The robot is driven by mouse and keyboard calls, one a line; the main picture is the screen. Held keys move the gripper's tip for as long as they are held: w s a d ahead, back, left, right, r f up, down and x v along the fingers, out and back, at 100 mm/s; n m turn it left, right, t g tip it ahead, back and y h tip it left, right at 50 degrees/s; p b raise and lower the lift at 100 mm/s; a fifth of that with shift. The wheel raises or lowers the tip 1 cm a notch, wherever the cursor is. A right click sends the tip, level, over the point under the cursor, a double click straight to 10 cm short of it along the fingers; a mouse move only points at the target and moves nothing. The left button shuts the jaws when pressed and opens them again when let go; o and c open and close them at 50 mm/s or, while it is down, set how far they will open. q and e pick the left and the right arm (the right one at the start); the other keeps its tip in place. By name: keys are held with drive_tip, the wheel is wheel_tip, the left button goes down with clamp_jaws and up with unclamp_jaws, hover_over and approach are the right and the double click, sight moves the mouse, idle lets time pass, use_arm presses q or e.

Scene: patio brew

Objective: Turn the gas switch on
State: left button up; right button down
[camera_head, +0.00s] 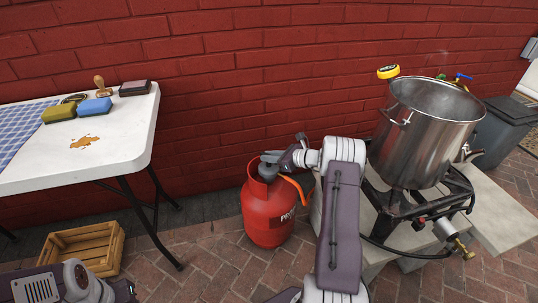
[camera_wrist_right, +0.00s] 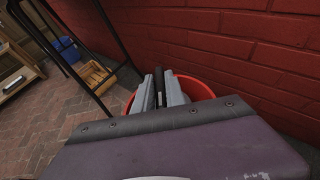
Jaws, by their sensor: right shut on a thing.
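The red gas cylinder (camera_head: 268,215) stands upright on the brick paving beside the wall, with an orange hose (camera_head: 297,186) at its top. The gas switch is at the cylinder's top, largely hidden by my right gripper (camera_head: 272,158). My right gripper is shut on the switch. In the right wrist view, its two grey fingers (camera_wrist_right: 160,90) close on a dark narrow piece above the cylinder's red rim (camera_wrist_right: 196,87). The switch's exact angle cannot be made out. My left gripper is not visible; only parts of my left arm show at the bottom left.
A steel pot (camera_head: 425,135) stands on a black burner frame (camera_head: 405,205) to the right. A white table (camera_head: 125,135) with sponges and a brown spill (camera_head: 84,142) stands left. A wooden crate (camera_head: 105,262) lies on the floor. The brick wall (camera_head: 240,90) is close behind the cylinder.

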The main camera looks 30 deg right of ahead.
idle(0.3)
drive_tip(key=c, duration=1.4)
unclamp_jaws()
drive_tip(key=shift+c, duration=0.2)
drive_tip(key=shift+r, duration=0.1)
drive_tip(key=p+v, duration=0.4)
drive_tip(key=v, duration=0.5)
